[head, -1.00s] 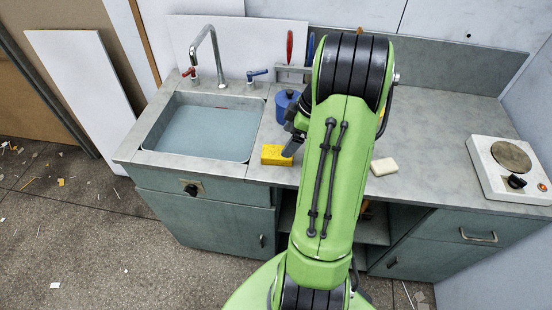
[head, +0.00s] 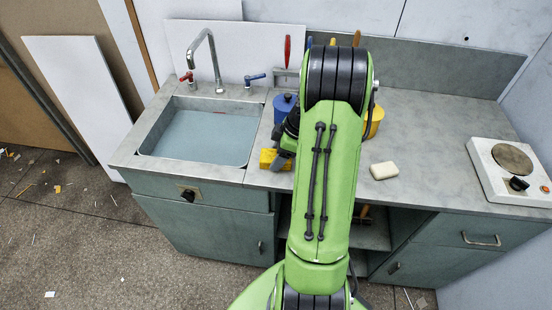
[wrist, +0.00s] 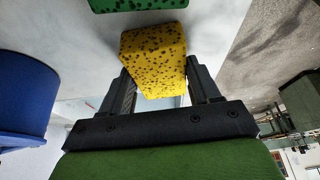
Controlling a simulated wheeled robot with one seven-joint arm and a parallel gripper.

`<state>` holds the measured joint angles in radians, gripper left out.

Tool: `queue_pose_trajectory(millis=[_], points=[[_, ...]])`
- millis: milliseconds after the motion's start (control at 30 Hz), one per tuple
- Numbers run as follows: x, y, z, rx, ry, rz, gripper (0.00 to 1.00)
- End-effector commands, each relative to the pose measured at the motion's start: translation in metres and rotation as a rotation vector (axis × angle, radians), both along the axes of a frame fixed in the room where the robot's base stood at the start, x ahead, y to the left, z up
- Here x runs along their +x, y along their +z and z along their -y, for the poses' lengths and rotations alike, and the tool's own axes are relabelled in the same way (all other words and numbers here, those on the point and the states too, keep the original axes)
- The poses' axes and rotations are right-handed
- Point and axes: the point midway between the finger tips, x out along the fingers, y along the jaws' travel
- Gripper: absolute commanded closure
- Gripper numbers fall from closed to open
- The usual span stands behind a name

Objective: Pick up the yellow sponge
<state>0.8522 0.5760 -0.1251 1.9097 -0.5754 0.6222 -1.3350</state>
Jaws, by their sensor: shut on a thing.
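The yellow sponge (head: 268,157) is at the counter's front edge, just right of the sink. In the wrist view the sponge (wrist: 154,58) is a yellow block with dark pores, sitting between the two fingers. My gripper (wrist: 160,85) is shut on it, one finger on each side. In the head view my gripper (head: 280,160) is at the sponge and partly covers it; my arm hides part of the counter behind. I cannot tell whether the sponge still touches the counter.
A blue pot (head: 284,104) stands close behind the sponge. A yellow container (head: 375,122) is partly hidden by my arm. A white bar (head: 384,170) lies to the right, and a hotplate (head: 510,165) at the far right. The sink (head: 205,135) is left. A green thing (wrist: 135,4) shows in the wrist view.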

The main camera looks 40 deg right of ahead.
Motion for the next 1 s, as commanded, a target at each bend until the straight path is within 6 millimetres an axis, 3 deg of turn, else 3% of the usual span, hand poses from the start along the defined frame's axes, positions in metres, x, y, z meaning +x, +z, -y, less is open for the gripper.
queue_pose_trajectory(millis=[267,367,600,700,1000], points=[[0.000,0.002,0.000,-0.001,0.000,0.001,0.68],[0.000,0.015,0.001,-0.002,0.000,0.001,0.68],[0.000,0.077,0.001,-0.004,0.001,0.003,0.68],[0.000,0.093,0.000,-0.002,0.001,0.003,0.68],[0.000,0.101,0.000,0.000,0.000,0.000,0.68]])
